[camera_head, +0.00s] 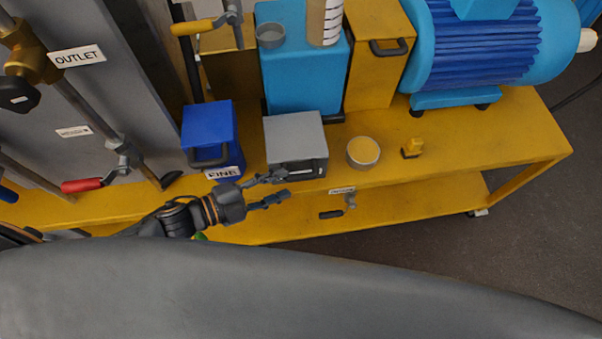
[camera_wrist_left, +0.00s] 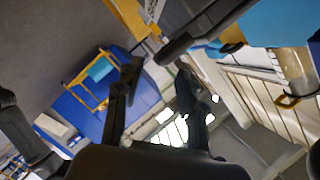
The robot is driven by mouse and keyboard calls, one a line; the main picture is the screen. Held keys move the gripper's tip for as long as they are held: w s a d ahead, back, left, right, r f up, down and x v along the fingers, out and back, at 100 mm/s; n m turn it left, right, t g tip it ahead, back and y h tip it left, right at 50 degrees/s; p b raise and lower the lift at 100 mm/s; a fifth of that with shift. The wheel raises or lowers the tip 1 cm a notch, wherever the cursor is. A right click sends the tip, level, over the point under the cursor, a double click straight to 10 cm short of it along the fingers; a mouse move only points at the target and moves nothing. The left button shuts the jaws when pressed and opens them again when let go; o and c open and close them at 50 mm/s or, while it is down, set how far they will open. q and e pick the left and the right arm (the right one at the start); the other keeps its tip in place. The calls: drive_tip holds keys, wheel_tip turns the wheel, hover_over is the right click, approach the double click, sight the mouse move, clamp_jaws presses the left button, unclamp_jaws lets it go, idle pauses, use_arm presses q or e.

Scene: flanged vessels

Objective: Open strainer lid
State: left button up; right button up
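No part in view is clearly marked as a strainer lid, so I cannot tell which one it is. A grey box (camera_head: 295,130) with a dark slot or handle on its front stands on the yellow bench. A blue box (camera_head: 208,124) with a dark handle and a "FINE" label stands just left of it. My left gripper (camera_head: 279,186) is open and empty in front of the grey box, near the bench's front edge, fingers pointing right. Its spread fingers also show in the left wrist view (camera_wrist_left: 160,82). My right gripper is not in view.
Pipes and a red-handled valve (camera_head: 85,185) stand at left.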

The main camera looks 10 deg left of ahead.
sight(293, 180)
use_arm(q)
drive_tip(key=x, duration=0.6)
drive_tip(key=shift+d+p, duration=0.1)
drive_tip(key=shift+p, duration=0.2)
clamp_jaws()
